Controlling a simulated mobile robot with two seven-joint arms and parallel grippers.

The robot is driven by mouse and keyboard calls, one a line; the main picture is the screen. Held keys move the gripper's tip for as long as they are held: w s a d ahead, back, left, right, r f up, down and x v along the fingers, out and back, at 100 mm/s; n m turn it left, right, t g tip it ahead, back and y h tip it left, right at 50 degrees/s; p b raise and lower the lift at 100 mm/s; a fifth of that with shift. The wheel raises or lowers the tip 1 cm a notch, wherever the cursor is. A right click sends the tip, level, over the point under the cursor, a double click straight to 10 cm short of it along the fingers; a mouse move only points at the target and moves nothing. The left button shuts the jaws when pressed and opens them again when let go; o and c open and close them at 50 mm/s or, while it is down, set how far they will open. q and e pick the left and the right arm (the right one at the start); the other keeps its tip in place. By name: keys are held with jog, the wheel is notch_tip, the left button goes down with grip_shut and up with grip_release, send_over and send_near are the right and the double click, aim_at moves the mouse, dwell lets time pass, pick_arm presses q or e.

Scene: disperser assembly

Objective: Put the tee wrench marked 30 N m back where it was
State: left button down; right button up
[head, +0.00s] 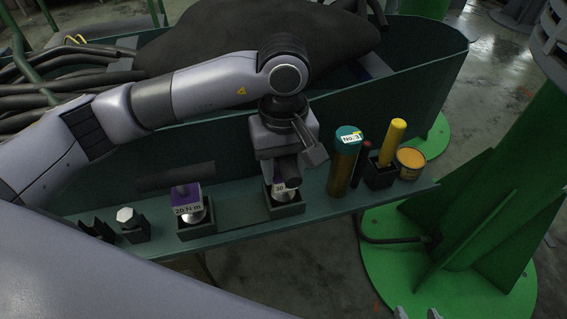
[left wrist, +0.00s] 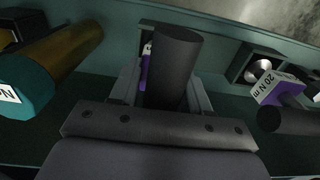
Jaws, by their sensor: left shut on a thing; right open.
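The tee wrench marked 30 (head: 280,188) has a purple block with a white label, a dark crossbar handle and a silver lower end. It stands upright at the dark square holder (head: 287,210) on the shelf, its silver end at or inside the holder's opening; how deep it sits I cannot tell. My left gripper (head: 284,168) is above it, shut on the dark handle, which also shows in the left wrist view (left wrist: 175,65). The purple block is mostly hidden there behind the handle. My right gripper (head: 417,313) shows only its open fingertips at the bottom edge, empty.
The tee wrench marked 20 N m (head: 187,200) stands in its own holder to the left. Right of the 30 holder are a teal-capped bottle (head: 344,160), a yellow-handled tool (head: 390,145) and an orange tin (head: 411,163). A hex bolt (head: 127,217) stands at the shelf's left.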

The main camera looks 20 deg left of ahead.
pick_arm(q)
jog(key=shift+f, duration=0.1)
jog(key=c, duration=0.5)
grip_release()
jog(key=shift+r, duration=0.25)
notch_tip(320, 180, up, 12)
jog(key=shift+f, duration=0.1)
